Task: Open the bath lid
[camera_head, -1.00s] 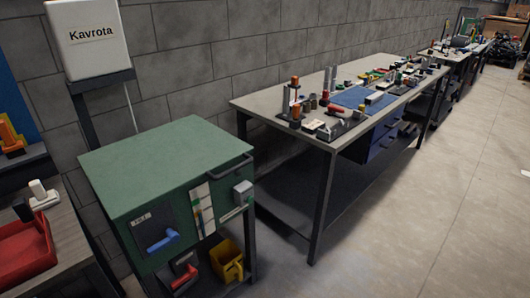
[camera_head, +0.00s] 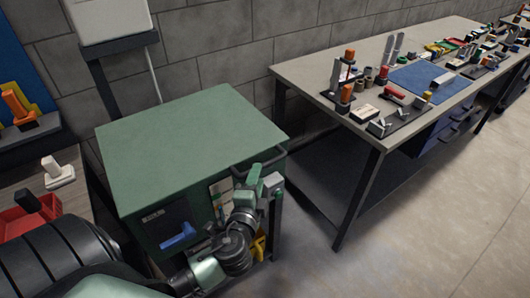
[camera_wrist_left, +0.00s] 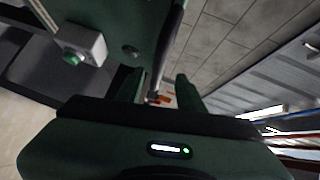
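The bath is a green cabinet with a flat green lid (camera_head: 190,145), which lies shut on top. A dark bar handle (camera_head: 268,158) runs along the lid's right front edge. My left gripper (camera_head: 264,178) is at this handle, at the cabinet's front right corner. In the left wrist view its two fingers (camera_wrist_left: 158,88) are apart, and the dark handle bar (camera_wrist_left: 168,50) reaches in between them. I cannot tell whether they touch it. My right gripper is in neither view now.
A blue lever (camera_head: 178,238) sits on the cabinet front. A grey box with a green button (camera_wrist_left: 85,45) is beside my fingers. A workbench (camera_head: 310,75) with tools stands to the right. A red tray (camera_head: 22,220) lies at left. The floor at right is clear.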

